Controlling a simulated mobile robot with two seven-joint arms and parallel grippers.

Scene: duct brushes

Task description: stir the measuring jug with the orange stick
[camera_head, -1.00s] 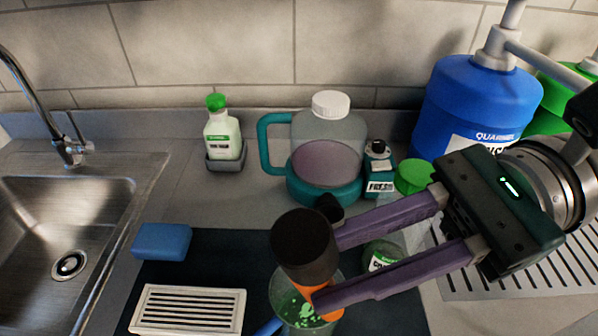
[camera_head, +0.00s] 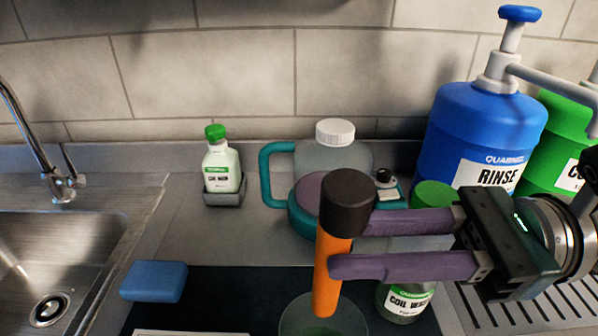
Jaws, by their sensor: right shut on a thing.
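The orange stick (camera_head: 327,270) with a thick black cap stands nearly upright. My right gripper (camera_head: 345,243) is shut on it with its two purple fingers, just below the black cap. The clear measuring jug (camera_head: 298,318) is at the bottom edge, partly cut off by the frame, with some green inside. The stick's lower end is over or just inside the jug's mouth; I cannot tell which. My left gripper is not in view.
A teal-handled jug (camera_head: 277,176) stands behind the stick. A green-capped coil wash jar (camera_head: 403,300) stands right of the measuring jug. A blue sponge (camera_head: 154,281) lies left on the dark mat (camera_head: 232,293). A blue rinse drum (camera_head: 480,130) stands at the back right.

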